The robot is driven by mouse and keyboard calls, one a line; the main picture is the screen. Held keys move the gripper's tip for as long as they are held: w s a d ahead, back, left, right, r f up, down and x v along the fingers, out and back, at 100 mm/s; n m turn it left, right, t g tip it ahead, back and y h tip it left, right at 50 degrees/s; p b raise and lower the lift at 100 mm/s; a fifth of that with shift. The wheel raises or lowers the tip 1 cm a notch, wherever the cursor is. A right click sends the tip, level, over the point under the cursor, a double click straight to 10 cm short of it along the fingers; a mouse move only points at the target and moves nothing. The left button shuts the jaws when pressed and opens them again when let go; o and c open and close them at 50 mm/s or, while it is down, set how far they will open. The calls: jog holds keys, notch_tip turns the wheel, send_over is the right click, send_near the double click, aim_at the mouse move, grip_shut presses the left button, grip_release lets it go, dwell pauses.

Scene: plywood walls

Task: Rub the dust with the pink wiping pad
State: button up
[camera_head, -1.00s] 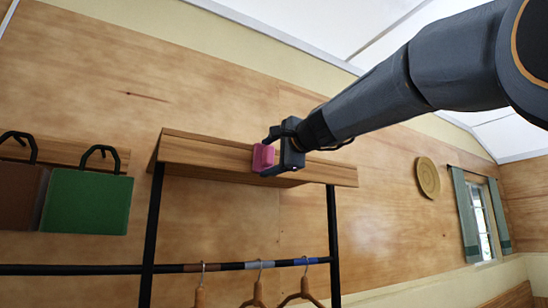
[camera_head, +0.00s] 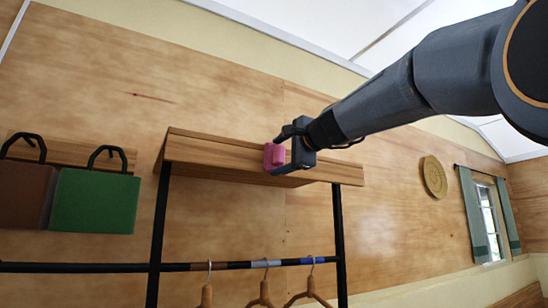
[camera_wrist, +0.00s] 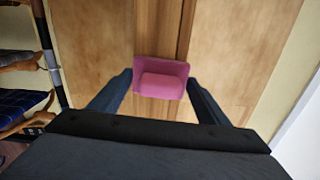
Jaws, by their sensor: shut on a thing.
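The pink wiping pad (camera_head: 274,156) is between the fingers of my gripper (camera_head: 289,156), at the front edge of the wooden shelf (camera_head: 215,153) on top of the rack. In the wrist view the pink pad (camera_wrist: 161,79) sits between the two dark fingertips of my gripper (camera_wrist: 160,88), with shelf wood behind it. My gripper is shut on the pad. I cannot tell whether the pad touches the shelf. No dust can be made out in either view; the shelf's top is hidden from below.
A black rack frame (camera_head: 158,230) carries the shelf and a rail with wooden hangers (camera_head: 265,294). A green bag (camera_head: 95,200) and a brown bag (camera_head: 24,195) hang at the left. A round plaque (camera_head: 433,177) and a shuttered window (camera_head: 488,215) are at the right.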

jog(key=shift+w+d+f, duration=0.15)
jog(key=shift+s+d+b, duration=0.3)
jog(key=shift+b, duration=0.05)
jog(key=shift+b+v, duration=0.9)
jog(key=shift+v, duration=1.55)
jog(key=shift+s, duration=0.15)
jog(key=b+v, duration=0.1)
jog(key=v, duration=0.1)
jog(key=shift+s+d, duration=0.25)
jog(key=shift+s, duration=0.1)
